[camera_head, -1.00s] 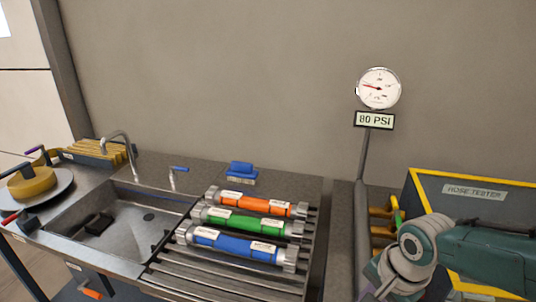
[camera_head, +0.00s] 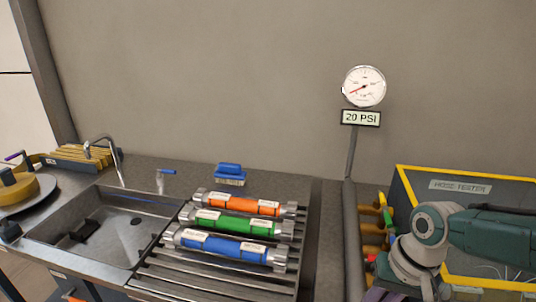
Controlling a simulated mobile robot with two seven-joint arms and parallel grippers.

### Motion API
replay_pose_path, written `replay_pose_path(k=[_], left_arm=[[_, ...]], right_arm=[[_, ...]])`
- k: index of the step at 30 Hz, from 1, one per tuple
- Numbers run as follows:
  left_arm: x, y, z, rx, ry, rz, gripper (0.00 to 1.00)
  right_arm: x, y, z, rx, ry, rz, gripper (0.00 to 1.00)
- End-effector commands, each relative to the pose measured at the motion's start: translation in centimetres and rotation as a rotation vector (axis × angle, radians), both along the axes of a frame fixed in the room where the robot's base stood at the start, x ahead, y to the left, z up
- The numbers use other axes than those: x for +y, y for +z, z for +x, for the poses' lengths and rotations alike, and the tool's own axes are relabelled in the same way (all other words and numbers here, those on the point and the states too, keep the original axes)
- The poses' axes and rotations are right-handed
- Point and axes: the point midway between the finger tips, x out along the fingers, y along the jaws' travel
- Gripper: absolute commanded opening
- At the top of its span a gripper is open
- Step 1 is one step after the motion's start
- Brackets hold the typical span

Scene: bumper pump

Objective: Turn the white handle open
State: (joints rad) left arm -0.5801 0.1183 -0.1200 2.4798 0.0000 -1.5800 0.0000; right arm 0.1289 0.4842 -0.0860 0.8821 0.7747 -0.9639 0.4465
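I cannot pick out a white handle for certain. Brass valves (camera_head: 374,228) with small coloured handles stand in a column at the left side of the hose tester box (camera_head: 460,187). My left gripper is out of view.
Orange (camera_head: 241,204), green (camera_head: 235,223) and blue (camera_head: 224,246) hose pieces lie on a slatted rack (camera_head: 200,283). A sink (camera_head: 102,228) with a tap (camera_head: 104,150) is to the left. A blue brush (camera_head: 230,174) lies behind the rack.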

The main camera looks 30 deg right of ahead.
Motion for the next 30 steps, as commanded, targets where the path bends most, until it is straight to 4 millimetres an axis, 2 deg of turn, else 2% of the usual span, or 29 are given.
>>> replay_pose_path(k=[17,18,25,30], left_arm=[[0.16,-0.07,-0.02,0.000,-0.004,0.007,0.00],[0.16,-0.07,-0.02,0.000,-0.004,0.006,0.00],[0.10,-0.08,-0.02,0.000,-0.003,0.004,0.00],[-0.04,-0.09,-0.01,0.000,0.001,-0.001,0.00]], right_arm=[[0.05,0.01,-0.16,0.004,0.035,0.003,0.00],[0.05,0.01,-0.16,0.004,0.035,0.003,0.24],[-0.02,0.01,-0.13,0.002,0.033,0.001,0.50],[-0.07,0.01,-0.10,0.002,0.032,0.001,0.51]])
